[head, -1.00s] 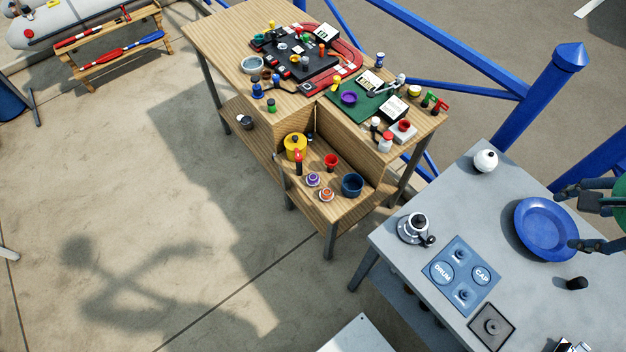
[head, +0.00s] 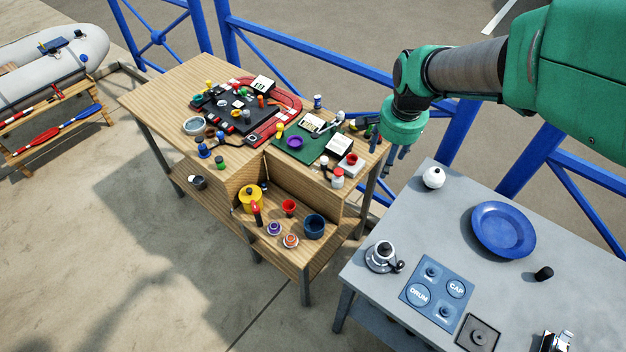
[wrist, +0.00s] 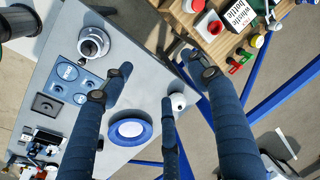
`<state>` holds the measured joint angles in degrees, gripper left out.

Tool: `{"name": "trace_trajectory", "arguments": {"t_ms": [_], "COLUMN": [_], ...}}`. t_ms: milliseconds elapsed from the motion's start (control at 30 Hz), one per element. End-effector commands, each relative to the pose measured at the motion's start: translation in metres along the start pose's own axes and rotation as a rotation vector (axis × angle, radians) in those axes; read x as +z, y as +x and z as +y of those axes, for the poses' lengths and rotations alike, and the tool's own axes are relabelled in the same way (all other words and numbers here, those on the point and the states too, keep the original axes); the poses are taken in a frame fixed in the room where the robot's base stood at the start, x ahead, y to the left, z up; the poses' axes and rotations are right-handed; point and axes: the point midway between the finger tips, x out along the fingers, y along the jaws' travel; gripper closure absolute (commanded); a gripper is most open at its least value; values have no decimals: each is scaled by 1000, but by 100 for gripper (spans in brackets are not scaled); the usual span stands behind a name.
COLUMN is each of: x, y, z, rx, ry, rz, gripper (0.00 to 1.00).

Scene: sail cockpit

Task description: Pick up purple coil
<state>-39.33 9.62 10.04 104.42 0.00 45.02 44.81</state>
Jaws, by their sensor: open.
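Two purple items show on the wooden bench, and I cannot tell for sure which is the coil. A small purple ring-shaped piece (head: 274,228) sits on the lower shelf, beside a similar orange one (head: 290,241). A wider purple round piece (head: 295,142) lies on the green mat on the upper top. My gripper (head: 396,154) is open and empty, in the air off the bench's right end, partly hidden by my wrist. In the wrist view its dark fingers (wrist: 165,88) are spread, with nothing between them; no purple item shows there.
On the lower shelf, a yellow pot (head: 250,202), a red cup (head: 289,207) and a dark blue cup (head: 315,226) stand close by. A grey table (head: 400,220) with a blue plate (head: 503,258) is at right. Blue railings (head: 330,55) run behind.

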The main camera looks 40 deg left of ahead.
Motion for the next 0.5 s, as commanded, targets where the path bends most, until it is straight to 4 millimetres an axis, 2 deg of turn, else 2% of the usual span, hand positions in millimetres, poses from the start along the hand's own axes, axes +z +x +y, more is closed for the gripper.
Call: {"name": "trace_trajectory", "arguments": {"t_ms": [33, 200, 367, 500], "x": [7, 30, 59, 91], "y": [18, 67, 116, 160], "z": [-17, -68, -112, -148], "rx": [7, 23, 41, 59], "ry": [-2, 9, 19, 26], "rz": [-13, -42, -67, -85], "gripper": [41, 41, 41, 41]}}
